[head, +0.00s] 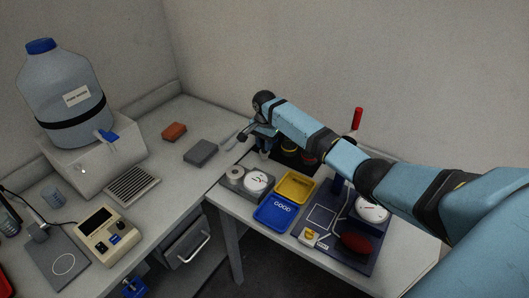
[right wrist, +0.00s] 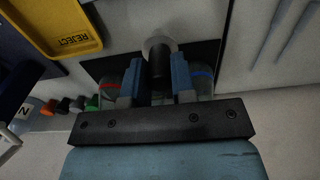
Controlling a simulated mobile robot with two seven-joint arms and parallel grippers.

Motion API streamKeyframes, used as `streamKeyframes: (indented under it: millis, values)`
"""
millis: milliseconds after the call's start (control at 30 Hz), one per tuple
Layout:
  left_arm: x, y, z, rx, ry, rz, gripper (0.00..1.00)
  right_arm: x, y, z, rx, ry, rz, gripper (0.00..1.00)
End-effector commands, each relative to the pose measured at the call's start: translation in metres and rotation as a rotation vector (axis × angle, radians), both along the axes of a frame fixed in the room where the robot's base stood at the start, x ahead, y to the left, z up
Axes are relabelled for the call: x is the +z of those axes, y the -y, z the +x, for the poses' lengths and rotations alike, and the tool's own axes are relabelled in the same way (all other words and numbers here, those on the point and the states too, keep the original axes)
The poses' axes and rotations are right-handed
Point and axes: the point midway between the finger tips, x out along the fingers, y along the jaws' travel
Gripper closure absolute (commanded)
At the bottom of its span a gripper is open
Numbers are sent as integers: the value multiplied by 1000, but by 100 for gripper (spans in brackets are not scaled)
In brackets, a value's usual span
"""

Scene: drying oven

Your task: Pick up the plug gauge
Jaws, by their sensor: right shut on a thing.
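The plug gauge (right wrist: 158,52), a dark cylinder with a pale grey round end, shows in the right wrist view between the two blue fingers. My right gripper (right wrist: 156,82) is shut on it. In the head view my right gripper (head: 262,141) is over the black mat at the back of the right table, and the gauge is mostly hidden by the gripper. A small blue and black part at the bottom edge looks like my left gripper (head: 133,287); its jaws cannot be made out.
A yellow REJECT tray (right wrist: 66,46) and a blue GOOD tray (head: 273,213) lie near the black mat (right wrist: 206,52). Clear pieces with a red band (right wrist: 110,86) and a blue band (right wrist: 203,74) flank my fingers. A red-handled tool (head: 357,118) stands behind my arm.

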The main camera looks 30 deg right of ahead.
Motion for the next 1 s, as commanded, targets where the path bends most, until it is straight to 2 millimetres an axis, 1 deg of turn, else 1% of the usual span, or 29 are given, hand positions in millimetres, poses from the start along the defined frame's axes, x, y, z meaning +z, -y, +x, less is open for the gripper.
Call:
streamKeyframes:
  millis: [33,200,400,500,600,700,1000]
  values:
    - [-1,0,0,0,1,0,57,15,0,1,2,5,0,100]
    - [-3,0,0,0,2,-1,57,59,-1,1,2,5,0,100]
    - [-6,0,0,0,2,-1,57,105,0,1,1,4,1,100]
    - [-7,0,0,0,1,0,57,122,0,1,1,3,0,100]
    - [-8,0,0,0,1,0,57,136,-1,1,1,2,1,100]
    - [-8,0,0,0,1,0,57,146,-1,0,1,1,0,100]
    - [5,0,0,0,-2,1,57,161,-1,0,1,0,1,100]
